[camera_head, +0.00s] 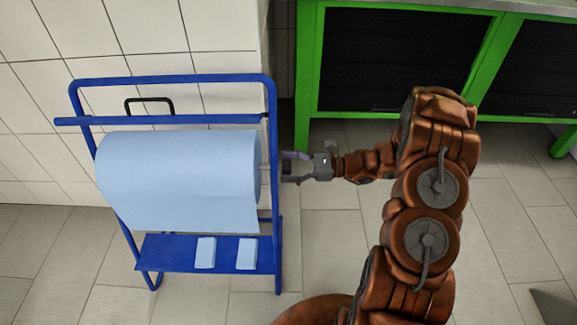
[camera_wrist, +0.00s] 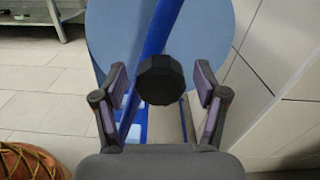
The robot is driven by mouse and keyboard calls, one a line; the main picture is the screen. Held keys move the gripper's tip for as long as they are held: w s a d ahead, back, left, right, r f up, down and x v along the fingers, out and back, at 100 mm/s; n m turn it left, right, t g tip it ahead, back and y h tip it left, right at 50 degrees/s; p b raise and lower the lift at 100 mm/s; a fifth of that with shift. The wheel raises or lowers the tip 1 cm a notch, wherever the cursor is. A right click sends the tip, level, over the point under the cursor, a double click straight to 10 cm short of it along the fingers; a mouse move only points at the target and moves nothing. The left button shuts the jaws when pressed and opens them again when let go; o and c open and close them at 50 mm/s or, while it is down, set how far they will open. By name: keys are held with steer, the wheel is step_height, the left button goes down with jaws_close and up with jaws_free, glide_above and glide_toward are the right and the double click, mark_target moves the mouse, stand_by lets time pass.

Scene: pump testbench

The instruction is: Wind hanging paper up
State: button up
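A large light-blue paper roll (camera_head: 178,175) is mounted on a blue metal stand (camera_head: 180,80) by the tiled wall. A length of its paper hangs at the front, down to just above the lower shelf. In the wrist view, the roll's round end (camera_wrist: 215,35) is behind a blue post (camera_wrist: 160,28) of the stand. A black knob (camera_wrist: 161,80) sits in front of the post. My gripper (camera_head: 287,167) is at the right side of the stand. In the wrist view my gripper (camera_wrist: 161,88) is open, with one finger on each side of the knob and gaps showing.
Two small light-blue packs (camera_head: 226,253) lie on the stand's lower shelf (camera_head: 165,254). A black handle (camera_head: 149,101) shows behind the top of the stand. A green-framed bench (camera_head: 308,75) with dark panels stands at the back right.

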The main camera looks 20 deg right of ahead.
jaws_close()
stand_by(0.4)
